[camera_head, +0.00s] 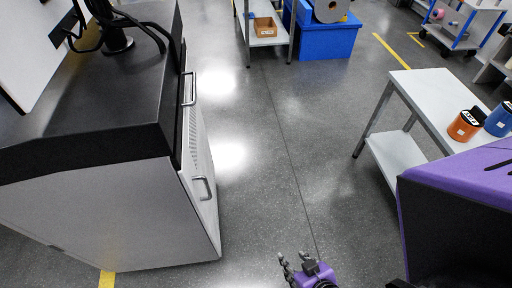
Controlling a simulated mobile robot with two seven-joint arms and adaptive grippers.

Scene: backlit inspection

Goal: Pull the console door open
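The console (90,150) is a grey-white cabinet with a black top, at the left. Its door (203,163) is the pale narrow panel facing right, with a row of small vent slots. It looks flush with the cabinet. A metal bar handle (204,188) sits low on the panel, and a second one (190,88) sits higher up. My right gripper (294,258), purple and grey, is at the bottom centre, to the right of the console and apart from both handles. Its fingers look spread, with nothing between them. My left gripper is not in view.
Open grey floor (285,165) lies right of the console. A white table (430,95) with an orange mug (464,127) and a blue mug (499,120) stands at right. A blue box (327,42) and a shelf cart (266,38) stand at the back.

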